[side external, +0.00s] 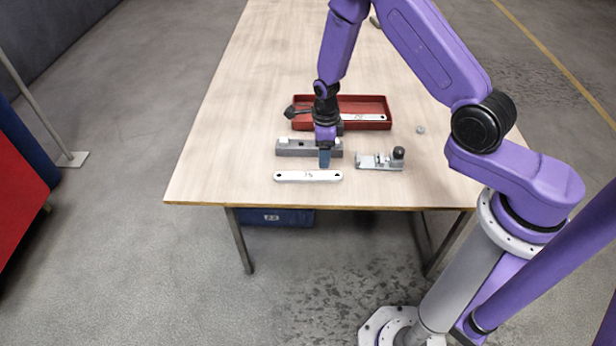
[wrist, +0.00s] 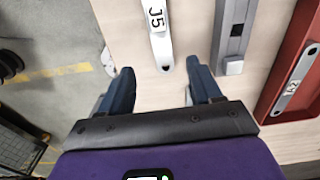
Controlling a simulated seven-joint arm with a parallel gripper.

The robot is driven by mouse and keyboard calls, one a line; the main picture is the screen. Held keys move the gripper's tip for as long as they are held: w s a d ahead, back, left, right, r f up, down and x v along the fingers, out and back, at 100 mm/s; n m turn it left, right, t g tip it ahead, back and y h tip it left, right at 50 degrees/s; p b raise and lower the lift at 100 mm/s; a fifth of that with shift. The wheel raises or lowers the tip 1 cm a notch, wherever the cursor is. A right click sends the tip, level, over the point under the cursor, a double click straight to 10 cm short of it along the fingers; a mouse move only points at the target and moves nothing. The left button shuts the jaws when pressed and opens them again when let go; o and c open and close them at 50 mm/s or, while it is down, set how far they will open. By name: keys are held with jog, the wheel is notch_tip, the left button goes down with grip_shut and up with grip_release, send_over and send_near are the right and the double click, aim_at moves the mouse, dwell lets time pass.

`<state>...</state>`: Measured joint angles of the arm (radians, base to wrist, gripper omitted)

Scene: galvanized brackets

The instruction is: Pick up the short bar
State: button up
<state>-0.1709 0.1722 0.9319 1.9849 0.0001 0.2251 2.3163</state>
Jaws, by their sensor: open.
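A pale bar (side external: 308,176) with rounded ends and a dark marking lies flat near the table's front edge. In the wrist view this bar (wrist: 158,38) reads "J5", and its near end shows between the fingertips. A second pale marked bar (side external: 365,118) lies in the red tray (side external: 390,126); it also shows in the wrist view (wrist: 294,82). The second bar looks shorter, but its left end is partly hidden in the side view. My gripper (side external: 325,160) is open and empty, in front of the grey channel block. Its two fingers also show in the wrist view (wrist: 161,82).
The grey channel block (side external: 297,149) lies between tray and front bar, with a small pale piece on it. A metal fixture with a black knob (side external: 398,153) stands at right. A small round part (side external: 420,129) lies beyond. The table's left side is clear.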

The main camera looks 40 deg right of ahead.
aim_at(323, 175)
jog(key=shift+d+f, duration=0.15)
jog(key=shift+f, duration=4.15)
jog(key=shift+w, duration=0.1)
grip_shut()
